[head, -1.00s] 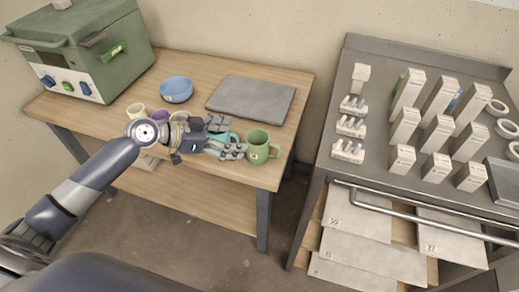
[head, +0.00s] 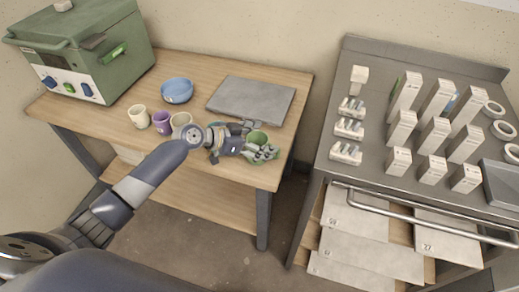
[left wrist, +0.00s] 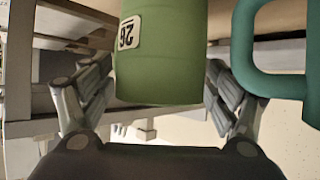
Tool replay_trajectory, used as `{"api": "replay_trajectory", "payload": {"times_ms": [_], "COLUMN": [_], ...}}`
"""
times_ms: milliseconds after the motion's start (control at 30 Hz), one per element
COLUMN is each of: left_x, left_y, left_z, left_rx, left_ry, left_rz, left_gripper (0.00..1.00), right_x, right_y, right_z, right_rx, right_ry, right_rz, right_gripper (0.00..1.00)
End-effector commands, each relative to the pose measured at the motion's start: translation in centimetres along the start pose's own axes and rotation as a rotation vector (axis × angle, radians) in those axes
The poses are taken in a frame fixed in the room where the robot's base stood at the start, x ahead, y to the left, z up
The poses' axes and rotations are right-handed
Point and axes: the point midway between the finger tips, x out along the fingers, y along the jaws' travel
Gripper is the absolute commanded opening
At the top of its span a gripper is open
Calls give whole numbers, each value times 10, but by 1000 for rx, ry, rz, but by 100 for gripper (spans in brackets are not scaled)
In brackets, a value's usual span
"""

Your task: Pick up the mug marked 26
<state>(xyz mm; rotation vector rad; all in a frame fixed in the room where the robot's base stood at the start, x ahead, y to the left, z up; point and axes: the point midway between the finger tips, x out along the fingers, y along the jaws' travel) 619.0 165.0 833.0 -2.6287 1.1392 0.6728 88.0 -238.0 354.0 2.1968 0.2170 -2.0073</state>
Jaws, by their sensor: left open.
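The green mug marked 26 (left wrist: 160,60) shows large in the left wrist view, its label upside down there. It stands between the two fingers of my left gripper (left wrist: 160,98), with a gap visible at the right finger. In the head view my left gripper (head: 261,141) is open around the green mug (head: 257,137) near the table's front right corner. The fingers cover much of the mug there. A teal mug (left wrist: 272,80) is at the right in the left wrist view, close by the right finger. My arm hides it in the head view.
A cream mug (head: 138,117), a purple mug (head: 161,122) and a beige mug (head: 180,121) stand left of my gripper. A blue bowl (head: 177,91) and a grey slab (head: 252,99) lie behind. A green kiln (head: 85,50) stands at the left. A metal table (head: 345,185) is at the right.

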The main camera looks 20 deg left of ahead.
Motion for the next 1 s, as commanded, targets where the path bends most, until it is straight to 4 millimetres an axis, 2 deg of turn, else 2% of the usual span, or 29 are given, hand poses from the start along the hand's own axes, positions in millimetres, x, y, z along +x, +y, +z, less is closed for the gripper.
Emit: {"api": "replay_trajectory", "payload": {"times_ms": [200, 400, 467, 767, 867, 1000], "left_x": [1, 0, 0, -1, -6, -19], "left_y": [0, 0, 0, 0, 0, -1], "left_z": [0, 0, 1, -2, -12, -36], "left_rx": [0, 0, 0, 0, 4, 7], "left_ry": [0, -1, -1, 1, 2, 5], "left_rz": [0, 0, 0, 0, 0, -1], "left_gripper": [82, 37, 26, 26, 26, 26], "right_x": [0, 0, 0, 0, 1, 2], "right_y": [-2, -5, -6, -6, -6, -6], "right_z": [0, -1, -1, -1, -1, -1], "right_rx": [0, 1, 1, 0, 0, 0], "right_ry": [0, 1, 1, 2, 2, 2], "right_rz": [-2, -6, -7, -7, -7, -7], "right_gripper": [36, 36, 36, 36, 36, 36]}}
